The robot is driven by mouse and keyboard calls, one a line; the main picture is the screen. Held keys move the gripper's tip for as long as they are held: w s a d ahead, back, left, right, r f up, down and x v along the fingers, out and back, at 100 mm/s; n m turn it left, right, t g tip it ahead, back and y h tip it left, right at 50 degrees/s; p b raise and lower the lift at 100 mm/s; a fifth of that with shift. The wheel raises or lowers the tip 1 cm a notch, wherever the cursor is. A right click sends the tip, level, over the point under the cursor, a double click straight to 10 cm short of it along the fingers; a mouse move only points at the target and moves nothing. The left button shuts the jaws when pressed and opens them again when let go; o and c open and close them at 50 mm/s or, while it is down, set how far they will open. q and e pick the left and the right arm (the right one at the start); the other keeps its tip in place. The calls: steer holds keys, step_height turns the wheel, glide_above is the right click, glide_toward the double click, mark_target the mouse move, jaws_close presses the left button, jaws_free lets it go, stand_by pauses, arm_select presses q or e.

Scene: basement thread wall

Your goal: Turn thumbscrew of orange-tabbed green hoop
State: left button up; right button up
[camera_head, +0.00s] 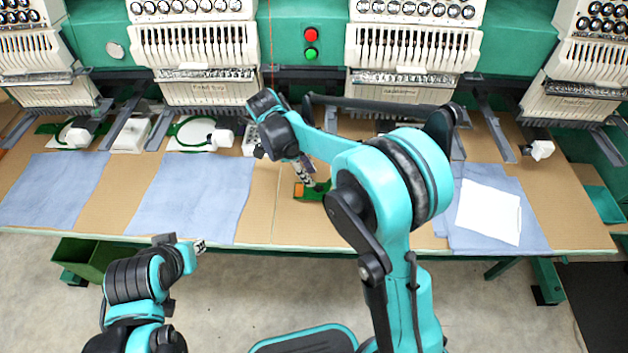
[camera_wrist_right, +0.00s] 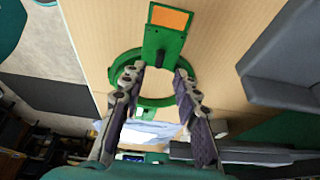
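The orange-tabbed green hoop lies on the tan tabletop, its green part (camera_head: 322,187) partly hidden by my right arm in the head view. Its orange tab (camera_wrist_right: 170,18) and green ring (camera_wrist_right: 113,76) show in the right wrist view. A small dark piece (camera_wrist_right: 160,58), possibly the thumbscrew, shows at the bracket's end between my fingertips. My right gripper (camera_wrist_right: 160,72) is open around that spot, with a gap between its fingers; I cannot tell whether either finger touches it. My left gripper (camera_head: 200,246) is low in front of the table, apparently empty, its opening too small to judge.
Embroidery machine heads (camera_head: 208,45) line the back. Blue cloths (camera_head: 195,195) lie left of the hoop, and a white cloth (camera_head: 489,211) lies on blue cloth at right. Other green hoops (camera_head: 178,143) sit under the left heads. Bare tabletop (camera_head: 268,215) lies near the orange-tabbed hoop.

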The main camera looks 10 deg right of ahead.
steer(key=v, duration=0.6)
steer(key=shift+r, duration=0.3)
steer(key=shift+a, duration=0.15)
steer(key=s+d+n+t+y, duration=0.2)
steer(key=s+d+n+t, duration=0.2)
steer(key=s+n, duration=0.5)
steer(key=s+d+n+t+y, duration=0.2)
steer(key=s+d+n+t, duration=0.1)
steer(key=s+n, duration=0.7)
steer(key=shift+d+r+n+t, duration=0.2)
steer(key=shift+d+n+t, duration=0.3)
steer(key=shift+n, duration=0.7)
steer(key=shift+s+a, duration=0.1)
